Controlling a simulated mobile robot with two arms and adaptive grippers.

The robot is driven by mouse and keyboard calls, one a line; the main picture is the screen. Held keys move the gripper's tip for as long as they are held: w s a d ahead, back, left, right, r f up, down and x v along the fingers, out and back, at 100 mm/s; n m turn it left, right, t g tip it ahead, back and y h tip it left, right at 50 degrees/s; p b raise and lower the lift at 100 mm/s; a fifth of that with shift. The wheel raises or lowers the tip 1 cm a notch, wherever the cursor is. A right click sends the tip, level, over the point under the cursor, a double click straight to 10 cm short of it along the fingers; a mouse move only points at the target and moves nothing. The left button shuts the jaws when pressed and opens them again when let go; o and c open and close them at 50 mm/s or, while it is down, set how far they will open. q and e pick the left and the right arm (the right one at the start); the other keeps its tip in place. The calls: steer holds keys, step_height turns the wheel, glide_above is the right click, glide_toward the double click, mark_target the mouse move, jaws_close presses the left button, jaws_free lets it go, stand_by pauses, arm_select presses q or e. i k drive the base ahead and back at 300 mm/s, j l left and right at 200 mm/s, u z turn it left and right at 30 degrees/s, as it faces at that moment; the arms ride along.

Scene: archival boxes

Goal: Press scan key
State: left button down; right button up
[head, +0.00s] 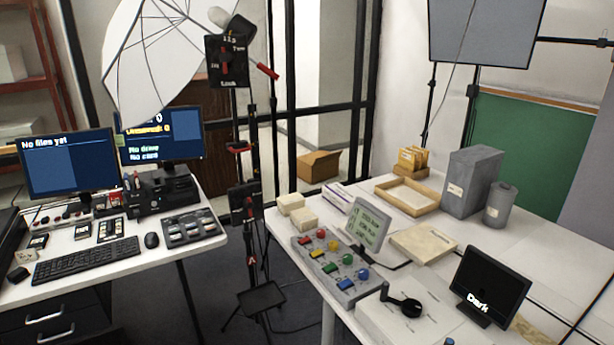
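Neither of my grippers shows in the head view. No key that I can read as a scan key stands out; labels are too small to tell. A grey control panel (300,246) on the right table carries coloured keys and round knobs in red, yellow, green and blue. A small tilted display (368,227) with dark text stands behind it. On the left table a dark key panel (168,243) has several light keys, right of the mouse (152,240) and keyboard (88,260).
Two monitors (70,162) stand on the left table. A tripod (262,300) stands in the gap between the tables. The right table holds a white device with a black lever (405,305), a screen reading "Dark" (490,282), a wooden tray (407,209) and a grey box (474,182).

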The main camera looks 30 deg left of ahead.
mark_target(171, 232)
steer(key=i+j, duration=0.1)
steer(key=j, duration=0.35)
steer(key=i+j, duration=0.1)
steer(key=j, duration=0.35)
steer(key=i+j, duration=0.1)
steer(key=j, duration=0.3)
steer(key=i+j+u, duration=0.1)
steer(key=j, duration=0.35)
steer(key=i+j, duration=0.15)
steer(key=j, duration=0.3)
steer(key=i+j, duration=0.1)
steer(key=j, duration=0.8)
steer(key=i+j, duration=0.1)
steer(key=j, duration=0.4)
steer(key=j+u, duration=0.1)
steer(key=j, duration=0.35)
steer(key=i, duration=0.05)
